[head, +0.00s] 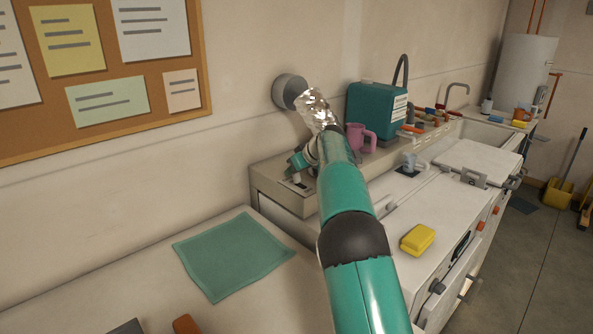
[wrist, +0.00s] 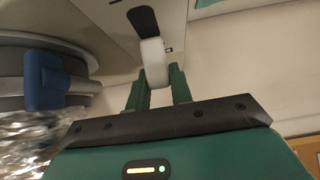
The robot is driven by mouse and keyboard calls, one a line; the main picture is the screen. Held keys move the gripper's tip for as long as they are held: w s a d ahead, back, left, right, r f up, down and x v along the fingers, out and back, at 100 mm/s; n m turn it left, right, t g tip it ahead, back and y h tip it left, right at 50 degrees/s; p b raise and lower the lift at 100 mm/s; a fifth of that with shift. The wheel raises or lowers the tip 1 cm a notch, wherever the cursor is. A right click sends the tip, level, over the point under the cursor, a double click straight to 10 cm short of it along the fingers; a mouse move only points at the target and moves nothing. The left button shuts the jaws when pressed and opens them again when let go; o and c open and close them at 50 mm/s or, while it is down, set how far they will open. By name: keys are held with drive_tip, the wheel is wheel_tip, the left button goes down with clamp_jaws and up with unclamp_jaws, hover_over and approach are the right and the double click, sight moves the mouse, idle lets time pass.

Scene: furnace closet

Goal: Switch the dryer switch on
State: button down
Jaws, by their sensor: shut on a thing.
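The dryer switch is a pale, rounded lever (wrist: 153,62) in a dark slot (wrist: 143,19) on a light panel in the wrist view. My gripper (wrist: 158,84) has its two green fingers on either side of the lever and is shut on it. In the head view my gripper (head: 294,172) is low over the left end of the raised beige control panel (head: 265,179) at the back of the white machine. A small dark slot plate shows just below the fingers there; the lever is hard to make out. I cannot tell the switch's on or off position.
A silver foil duct (head: 316,108) runs from a round wall collar (head: 287,91) close behind my wrist. A pink mug (head: 357,137) and teal container (head: 372,110) stand to the right. A yellow sponge (head: 418,239) and green cloth (head: 231,255) lie in front.

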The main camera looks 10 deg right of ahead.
drive_tip(key=shift+w+a+g+h, duration=0.25)
drive_tip(key=shift+g+h, duration=0.15)
drive_tip(key=shift+g, duration=0.1)
drive_tip(key=shift+w+f, duration=0.1)
drive_tip(key=shift+f, duration=0.05)
idle(0.4)
drive_tip(key=c, duration=1.2)
unclamp_jaws()
drive_tip(key=shift+c, duration=0.2)
drive_tip(key=v, duration=1.3)
drive_tip(key=shift+r, duration=0.55)
